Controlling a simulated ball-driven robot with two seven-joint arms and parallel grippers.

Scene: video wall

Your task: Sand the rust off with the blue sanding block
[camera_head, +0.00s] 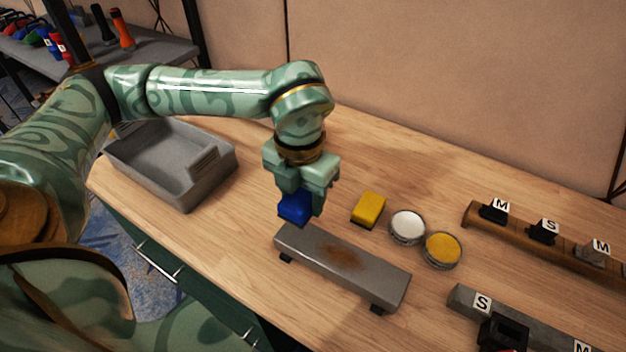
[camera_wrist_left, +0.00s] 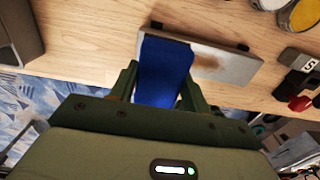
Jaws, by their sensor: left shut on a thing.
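My left gripper (camera_head: 300,196) points down and is shut on the blue sanding block (camera_head: 294,207). The block also shows between the fingers in the left wrist view (camera_wrist_left: 163,72). It is over or just beyond the left end of a grey metal bar (camera_head: 300,249); I cannot tell whether it touches the bar. The bar stands on dark feet on the wooden bench. A brown rust patch (camera_head: 341,257) lies around the middle of its top, to the right of the block. In the left wrist view part of the rust (camera_wrist_left: 207,60) shows beside the block. My right gripper is not in view.
A yellow block (camera_head: 369,210), a tin of white (camera_head: 407,227) and a tin of yellow (camera_head: 442,250) stand behind the bar. A grey tray (camera_head: 135,165) is at left. Racks with lettered tags (camera_head: 545,231) are at right. Bare bench (camera_head: 245,215) lies between tray and bar.

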